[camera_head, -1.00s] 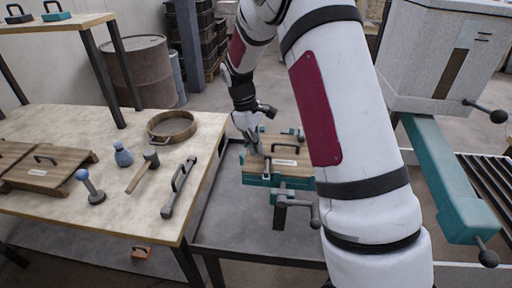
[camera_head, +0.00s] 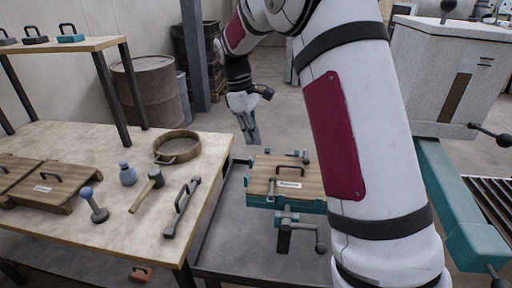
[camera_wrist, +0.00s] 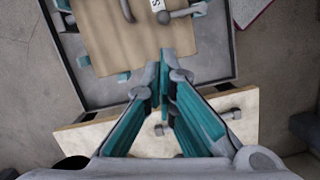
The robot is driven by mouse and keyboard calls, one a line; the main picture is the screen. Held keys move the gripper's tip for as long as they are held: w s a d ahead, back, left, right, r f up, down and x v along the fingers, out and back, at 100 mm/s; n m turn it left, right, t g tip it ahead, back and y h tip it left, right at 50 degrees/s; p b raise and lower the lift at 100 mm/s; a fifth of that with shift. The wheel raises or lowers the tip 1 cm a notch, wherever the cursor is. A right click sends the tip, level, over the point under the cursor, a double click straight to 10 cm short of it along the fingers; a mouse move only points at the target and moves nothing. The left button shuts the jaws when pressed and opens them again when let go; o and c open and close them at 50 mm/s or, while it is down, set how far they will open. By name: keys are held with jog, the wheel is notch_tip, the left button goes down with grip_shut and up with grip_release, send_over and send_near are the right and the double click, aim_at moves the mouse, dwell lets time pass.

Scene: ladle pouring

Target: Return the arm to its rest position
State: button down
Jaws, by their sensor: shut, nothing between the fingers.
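My gripper (camera_head: 254,138) hangs above the far edge of the low grey metal table, fingers pointing down. It is shut and empty. In the wrist view its teal fingers (camera_wrist: 164,68) meet at the tips, with the wooden-topped box below them. That box (camera_head: 284,176) has a teal frame, a label and a dark handle, and sits on the grey table. The gripper is apart from it, behind and to its left in the head view. My white arm with a red panel covers the right-middle of the head view.
A light worktable (camera_head: 120,222) on the left bears a ring sieve (camera_head: 177,147), a mallet (camera_head: 146,190), a handled bar (camera_head: 181,208), a small blue bottle (camera_head: 128,174) and wooden lids. A grey box-like machine (camera_head: 447,75) with a teal beam stands right. Open floor lies behind the grey table.

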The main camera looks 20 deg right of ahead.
jog(key=shift+r, duration=0.25)
dwell(0.3)
jog(key=s+a+r+m+t, duration=0.3)
jog(key=s+a+r+m, duration=0.1)
jog(key=s+r, duration=0.85)
jog(key=s+a+f+m+t+y, duration=0.1)
jog(key=s+f+m, duration=0.1)
jog(key=s, duration=0.7)
jog(key=s+a+f+m+t, duration=0.1)
jog(key=s+a+m+t, duration=0.1)
jog(key=s, duration=0.8)
jog(key=shift+s+f+y, duration=0.2)
jog(key=shift+f+y, duration=0.15)
jog(key=shift+y, duration=0.05)
jog(key=shift+a, duration=0.1)
